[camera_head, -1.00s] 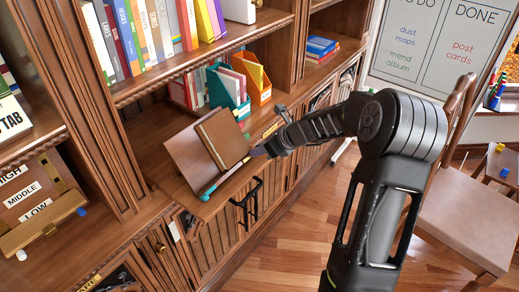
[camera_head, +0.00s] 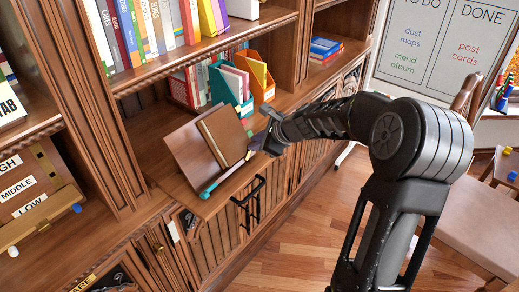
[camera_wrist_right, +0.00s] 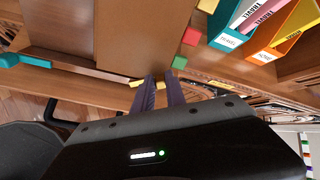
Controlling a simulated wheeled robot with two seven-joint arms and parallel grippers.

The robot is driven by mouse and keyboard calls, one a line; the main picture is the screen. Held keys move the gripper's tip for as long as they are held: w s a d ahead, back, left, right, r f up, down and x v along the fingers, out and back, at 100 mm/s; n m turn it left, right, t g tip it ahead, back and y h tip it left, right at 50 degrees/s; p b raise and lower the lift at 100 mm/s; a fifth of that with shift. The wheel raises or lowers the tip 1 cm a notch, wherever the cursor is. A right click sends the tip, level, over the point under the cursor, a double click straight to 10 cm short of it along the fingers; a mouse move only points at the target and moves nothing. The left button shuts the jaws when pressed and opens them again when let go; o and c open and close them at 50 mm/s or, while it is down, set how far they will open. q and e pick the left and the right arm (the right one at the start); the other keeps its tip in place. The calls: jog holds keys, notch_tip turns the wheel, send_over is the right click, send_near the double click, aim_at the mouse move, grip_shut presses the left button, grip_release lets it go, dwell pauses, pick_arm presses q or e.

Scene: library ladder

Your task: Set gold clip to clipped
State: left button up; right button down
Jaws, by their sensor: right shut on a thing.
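A wooden book stand (camera_head: 185,150) with a brown book (camera_head: 222,136) leaning on it stands on the cabinet ledge. My right gripper (camera_head: 258,143) is at the stand's right end, beside the book's lower right corner. In the right wrist view, the right gripper's two purple-grey fingers (camera_wrist_right: 160,92) are close together, shut on a small yellow-gold piece that looks like the gold clip (camera_wrist_right: 160,85). Part of it is hidden by the fingers, and I cannot tell its exact position. A teal clip-like piece (camera_head: 208,190) is at the stand's left end. My left gripper is out of view.
A teal file box (camera_head: 232,88) and an orange file box (camera_head: 257,76) stand behind the stand. A green block (camera_wrist_right: 190,37) lies near the fingers. Black handles (camera_head: 249,200) stick out below the ledge. A chair (camera_head: 470,215) is at the right.

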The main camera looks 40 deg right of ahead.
aim_at(240, 146)
jog(key=shift+w+a+n+b, duration=0.1)
jog(key=shift+a+n+b, duration=0.2)
jog(key=shift+n+b, duration=0.5)
jog(key=a+n+b, duration=0.1)
jog(key=n+b, duration=0.1)
jog(key=a+n+t+b, duration=0.1)
jog(key=n+b, duration=0.2)
jog(key=a+n+b, duration=0.1)
jog(key=n+b, duration=0.1)
jog(key=b, duration=0.1)
jog(key=shift+s+r+n+t+h, duration=0.2)
jog(key=shift+r+n+t+h, duration=0.1)
jog(key=shift+r+n, duration=0.1)
jog(key=shift+s+a+r+n+b, duration=0.15)
jog(key=shift+a+n+b, duration=0.3)
jog(key=shift+n+b, duration=0.6)
jog(key=c, duration=1.4)
grip_release()
jog(key=shift+o, duration=0.2)
jog(key=shift+r, duration=0.1)
